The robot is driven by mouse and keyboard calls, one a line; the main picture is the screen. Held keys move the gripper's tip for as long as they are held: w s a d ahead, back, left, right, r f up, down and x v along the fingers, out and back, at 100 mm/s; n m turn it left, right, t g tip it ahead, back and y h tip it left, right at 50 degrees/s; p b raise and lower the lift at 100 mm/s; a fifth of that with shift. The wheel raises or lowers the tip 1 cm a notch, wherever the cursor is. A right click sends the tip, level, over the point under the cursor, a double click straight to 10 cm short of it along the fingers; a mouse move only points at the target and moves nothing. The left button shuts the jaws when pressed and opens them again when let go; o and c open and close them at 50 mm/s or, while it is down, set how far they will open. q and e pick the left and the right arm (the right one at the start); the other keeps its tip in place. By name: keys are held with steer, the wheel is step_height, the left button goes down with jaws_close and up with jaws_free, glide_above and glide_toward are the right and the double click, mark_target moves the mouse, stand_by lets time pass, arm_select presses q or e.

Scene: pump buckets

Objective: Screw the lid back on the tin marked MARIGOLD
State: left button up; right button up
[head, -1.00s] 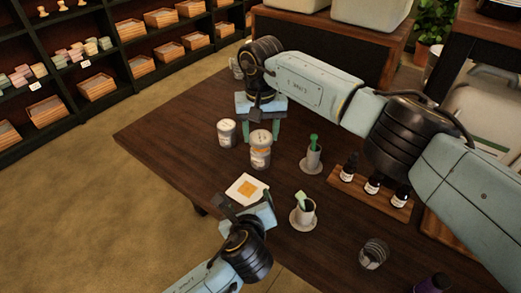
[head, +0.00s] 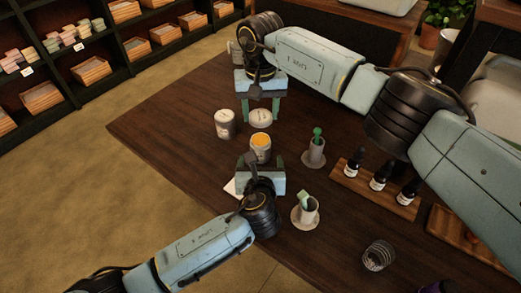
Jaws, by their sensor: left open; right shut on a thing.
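An open tin (head: 261,154) with yellow-orange contents stands near the middle of the table; its label is too small to read. A round pale lid (head: 261,119) shows just behind and above it. My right gripper (head: 261,114) is shut on this lid, one finger at each side, apart from the tin. My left gripper (head: 260,161) is open on the near side of the tin, its fingertips on either side of the tin's lower part. I cannot tell whether they touch it. A second tin (head: 225,124), with its lid on, stands to the left.
Small dark bottles (head: 379,178) stand on a wooden board. A glass (head: 378,256) is at the front right. A white card (head: 231,187) is mostly hidden by my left gripper.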

arm_select(q)
steer(key=x, duration=0.8)
steer(key=shift+c, duration=0.3)
steer(key=c, duration=1.4)
arm_select(e)
glide_above(261, 140)
steer(key=shift+f, duration=2.5)
steer(key=shift+f, duration=0.9)
steer(key=shift+f, duration=0.5)
